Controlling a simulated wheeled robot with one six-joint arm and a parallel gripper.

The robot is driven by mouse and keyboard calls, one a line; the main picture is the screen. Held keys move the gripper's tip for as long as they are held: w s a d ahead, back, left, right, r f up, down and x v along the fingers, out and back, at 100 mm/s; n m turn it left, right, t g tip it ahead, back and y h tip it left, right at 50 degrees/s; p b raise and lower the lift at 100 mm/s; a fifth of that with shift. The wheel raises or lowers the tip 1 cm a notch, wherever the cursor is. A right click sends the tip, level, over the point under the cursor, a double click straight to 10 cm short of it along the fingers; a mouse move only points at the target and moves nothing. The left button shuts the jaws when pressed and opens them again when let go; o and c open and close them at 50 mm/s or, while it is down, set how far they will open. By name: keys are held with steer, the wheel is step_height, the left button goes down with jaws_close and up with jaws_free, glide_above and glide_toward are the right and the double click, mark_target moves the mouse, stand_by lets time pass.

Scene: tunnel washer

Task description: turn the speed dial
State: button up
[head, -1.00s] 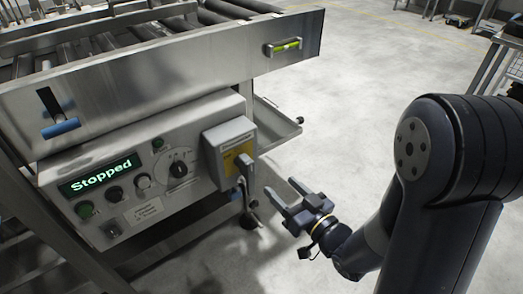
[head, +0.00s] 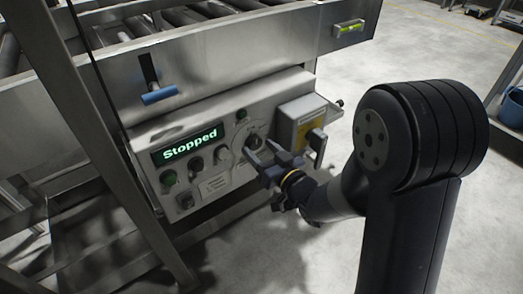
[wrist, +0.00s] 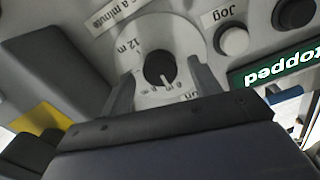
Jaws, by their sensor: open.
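The speed dial is a round pale plate with a black knob (head: 253,142) on the sloped front of the control box. In the wrist view the knob (wrist: 159,67) lies between the two finger lines, with the plate's printed scale around it. My gripper (head: 261,149) is open, its fingertips right at the dial. In the wrist view one finger of my gripper (wrist: 161,86) is on each side of the knob, with gaps showing; no contact is visible. The lower part of the dial is partly hidden by the fingers.
A green display (head: 188,145) reads "Stopped". Several buttons surround the dial; a "Jog" button (wrist: 232,40) is close to one finger. A grey box (head: 302,107) with a yellow label and a handle juts out right of the dial. A blue-handled lever (head: 159,94) is above.

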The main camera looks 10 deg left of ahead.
steer(key=shift+c, duration=0.6)
steer(key=c, duration=0.9)
steer(key=shift+o, duration=0.2)
